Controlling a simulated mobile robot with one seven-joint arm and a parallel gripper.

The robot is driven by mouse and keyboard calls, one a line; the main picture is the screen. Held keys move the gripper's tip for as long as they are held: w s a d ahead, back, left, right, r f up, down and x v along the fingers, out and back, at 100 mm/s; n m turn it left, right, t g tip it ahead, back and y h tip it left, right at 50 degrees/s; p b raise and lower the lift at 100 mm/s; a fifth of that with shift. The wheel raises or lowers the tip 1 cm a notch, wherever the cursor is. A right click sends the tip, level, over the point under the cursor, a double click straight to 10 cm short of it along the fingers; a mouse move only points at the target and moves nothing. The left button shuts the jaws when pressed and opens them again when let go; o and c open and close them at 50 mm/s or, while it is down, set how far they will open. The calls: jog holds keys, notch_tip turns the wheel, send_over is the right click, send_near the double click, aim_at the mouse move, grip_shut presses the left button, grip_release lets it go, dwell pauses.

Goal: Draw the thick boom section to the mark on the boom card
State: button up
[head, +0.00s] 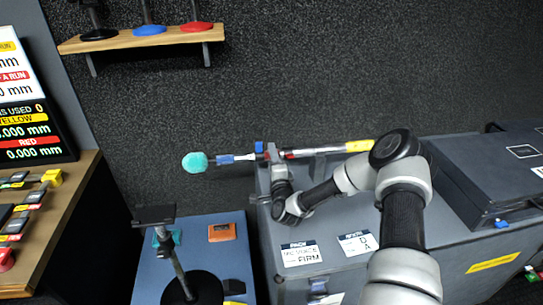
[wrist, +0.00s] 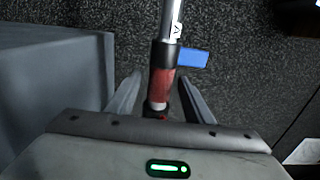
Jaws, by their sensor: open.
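The boom pole lies level along the back of a grey case. A teal foam tip (head: 194,162) is at its left end and a yellow length (head: 359,146) at its right. In the wrist view a silver section (wrist: 172,18) with a small lettered label leads into a black collar with a blue lever (wrist: 193,58), then a red section (wrist: 161,88). My gripper (wrist: 158,82) is open, with the pole between its fingers and visible gaps on both sides. In the head view my gripper (head: 274,153) partly hides the pole. Two white cards (head: 301,253) (head: 356,243) lie on the case; their small print is unclear.
A blue-topped cabinet (head: 205,262) at left bears a stand (head: 177,265) and an orange-brown block (head: 221,232). A dark case (head: 490,170) is at right. A wooden shelf (head: 140,40) hangs above left. A display (head: 30,110) stands at far left.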

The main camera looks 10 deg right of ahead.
aim_at(205, 166)
jog(key=shift+w, duration=0.8)
grip_shut()
jog(key=a+b, duration=0.7)
jog(key=a, duration=1.6)
jog(key=shift+s, duration=0.1)
grip_release()
jog(key=s+p, duration=0.1)
jog(key=s, duration=1.6)
jog(key=shift+s, duration=0.2)
